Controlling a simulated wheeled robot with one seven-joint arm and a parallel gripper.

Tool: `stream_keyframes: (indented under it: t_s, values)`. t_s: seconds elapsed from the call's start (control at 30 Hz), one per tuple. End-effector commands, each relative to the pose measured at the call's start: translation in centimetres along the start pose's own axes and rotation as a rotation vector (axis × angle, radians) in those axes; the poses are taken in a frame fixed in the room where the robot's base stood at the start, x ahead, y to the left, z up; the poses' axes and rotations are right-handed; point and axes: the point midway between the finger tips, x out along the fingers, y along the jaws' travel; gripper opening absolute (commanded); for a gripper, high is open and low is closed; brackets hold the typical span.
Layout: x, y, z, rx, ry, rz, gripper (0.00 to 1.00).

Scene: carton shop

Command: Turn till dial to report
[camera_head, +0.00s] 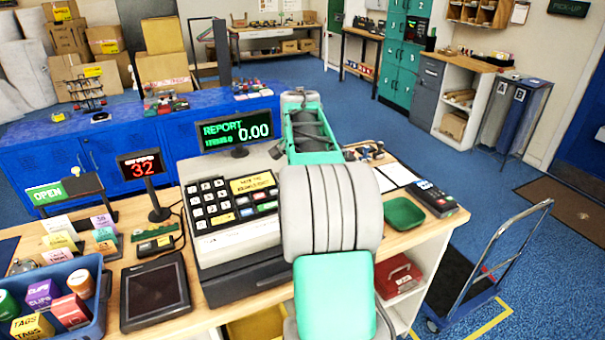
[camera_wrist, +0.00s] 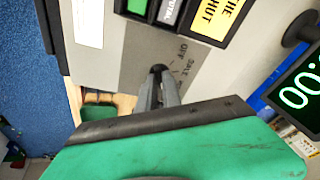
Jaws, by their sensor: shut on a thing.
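The till (camera_head: 240,240) stands on the wooden counter, with its keypad facing me. Its pole display (camera_head: 237,132) reads "REPORT" and "0.00" in green; it also shows at the right of the wrist view (camera_wrist: 297,95). The dark till dial (camera_wrist: 158,69) sits on a grey plate with "OFF" and "SALE" lettering. My gripper (camera_wrist: 158,92) is shut on the dial, its narrow fingers around it. The fingers partly hide the dial, so its pointer cannot be made out. In the head view my arm hides the dial and my fingertips.
A card reader (camera_head: 434,198) and green tray (camera_head: 403,213) lie right of the till. A dark tablet (camera_head: 155,294), a red "32" display (camera_head: 141,166) and a blue bin (camera_head: 93,327) stand left. A trolley (camera_head: 470,285) is on the floor at right.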

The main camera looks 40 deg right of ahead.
Motion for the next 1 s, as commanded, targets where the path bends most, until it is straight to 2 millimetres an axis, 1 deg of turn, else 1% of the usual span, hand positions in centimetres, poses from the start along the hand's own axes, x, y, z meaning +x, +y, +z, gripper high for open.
stream_keyframes:
  t_s: [0.03,0.4,0.43,0.67,0.7,1.0]
  values:
    - [0.43,0.15,0.33,0.002,-0.009,0.007,0.0]
    - [0.47,0.17,0.35,0.004,-0.01,0.008,0.0]
    - [0.47,0.17,0.35,0.004,-0.01,0.008,0.11]
    - [0.5,0.26,0.32,0.005,-0.01,0.009,0.29]
    - [0.51,0.28,0.3,0.006,-0.01,0.01,0.31]
    - [0.17,0.17,0.1,0.007,-0.004,0.005,0.31]
